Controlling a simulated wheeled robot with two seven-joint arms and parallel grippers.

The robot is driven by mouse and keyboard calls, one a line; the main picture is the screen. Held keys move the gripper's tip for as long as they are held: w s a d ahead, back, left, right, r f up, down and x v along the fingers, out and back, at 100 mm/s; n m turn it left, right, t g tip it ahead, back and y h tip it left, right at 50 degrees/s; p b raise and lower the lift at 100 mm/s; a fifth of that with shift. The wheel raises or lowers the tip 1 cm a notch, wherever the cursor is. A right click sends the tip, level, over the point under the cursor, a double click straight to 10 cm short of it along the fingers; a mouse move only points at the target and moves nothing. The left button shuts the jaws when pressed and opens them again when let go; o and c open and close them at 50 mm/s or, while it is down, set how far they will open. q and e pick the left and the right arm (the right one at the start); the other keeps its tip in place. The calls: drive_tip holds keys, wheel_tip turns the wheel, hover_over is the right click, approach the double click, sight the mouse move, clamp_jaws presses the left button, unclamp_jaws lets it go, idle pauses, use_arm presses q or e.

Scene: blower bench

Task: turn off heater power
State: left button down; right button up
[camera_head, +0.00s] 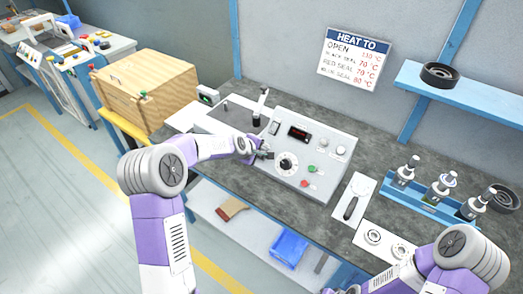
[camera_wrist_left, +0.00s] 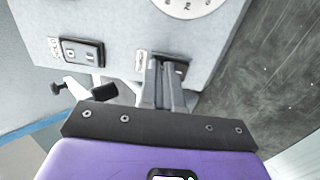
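The grey control box (camera_head: 312,150) stands on the bench, with a round dial (camera_head: 287,165) and a red-lit display (camera_head: 298,132) on its sloped face. My left gripper (camera_head: 266,153) is at the box's left side, beside the dial. In the left wrist view its two fingers (camera_wrist_left: 166,72) are together, with nothing seen between them. Their tips are at a dark rocker switch (camera_wrist_left: 182,62) and partly hide it and its label; contact cannot be told. Another rocker switch (camera_wrist_left: 80,52) sits apart to the left. My right gripper (camera_head: 345,290) is only partly seen at the bottom edge.
A green button (camera_head: 312,168) and a red button (camera_head: 304,183) are on the box's lower right. A stand (camera_head: 259,110) is behind the box. A white plate with a black-handled tool (camera_head: 352,205) lies to its right, then a blue rack (camera_head: 425,200).

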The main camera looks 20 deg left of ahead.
use_arm(q)
drive_tip(key=shift+w+d+r+p, duration=0.3)
drive_tip(key=shift+r+p, duration=0.15)
drive_tip(key=shift+r, duration=0.1)
drive_tip(key=shift+s, duration=0.1)
drive_tip(key=shift+a, duration=0.15)
drive_tip(key=shift+r, duration=0.1)
drive_tip(key=shift+s+r, duration=0.2)
drive_tip(key=shift+r, duration=0.15)
drive_tip(key=w+r+p+v, duration=0.1)
drive_tip(key=p+v, duration=0.2)
drive_tip(key=v, duration=1)
